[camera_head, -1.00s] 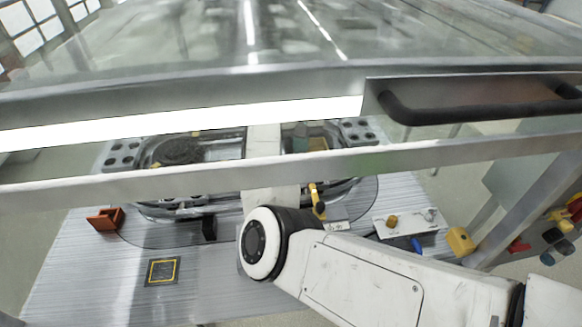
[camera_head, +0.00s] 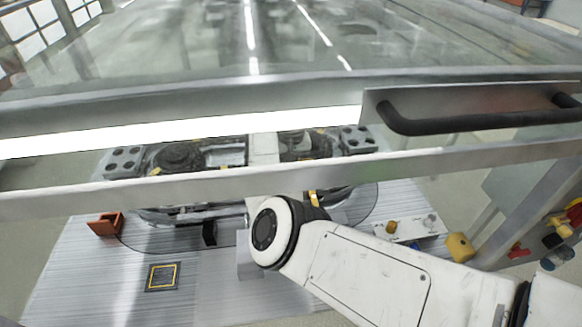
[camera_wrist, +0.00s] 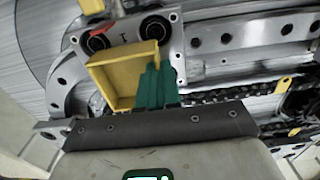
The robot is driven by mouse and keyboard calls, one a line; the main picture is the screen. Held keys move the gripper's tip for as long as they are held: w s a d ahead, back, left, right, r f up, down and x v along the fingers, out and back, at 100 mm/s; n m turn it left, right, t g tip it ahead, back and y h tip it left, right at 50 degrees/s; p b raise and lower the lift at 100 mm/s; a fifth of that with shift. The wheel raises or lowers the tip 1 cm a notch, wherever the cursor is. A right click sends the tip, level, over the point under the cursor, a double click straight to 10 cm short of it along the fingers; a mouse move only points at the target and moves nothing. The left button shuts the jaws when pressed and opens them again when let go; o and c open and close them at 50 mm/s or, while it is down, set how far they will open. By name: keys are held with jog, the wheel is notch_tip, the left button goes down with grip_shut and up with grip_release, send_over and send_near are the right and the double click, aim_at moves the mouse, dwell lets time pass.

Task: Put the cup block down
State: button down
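The cup block (camera_wrist: 124,78), a yellow open box, shows in the wrist view just ahead of my gripper, with its hollow side facing the camera. The teal fingers of my gripper (camera_wrist: 156,80) are close together at the block's right wall and appear shut on it. The block is over or against a grey metal plate with dark round holes; I cannot tell whether it touches. In the head view the gripper and block cannot be made out behind the rail and my arm.
In the wrist view, a chain track (camera_wrist: 225,95) lies to the right. In the head view, a rail with a black handle (camera_head: 480,122) crosses above the worktable. An orange block (camera_head: 106,223), a dark square pad (camera_head: 162,277) and a white control box (camera_head: 408,228) are on the table.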

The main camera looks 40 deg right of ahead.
jog(key=shift+f, duration=0.15)
jog(key=c, duration=1.3)
grip_release()
jog(key=shift+c, duration=0.2)
jog(key=shift+r, duration=3.95)
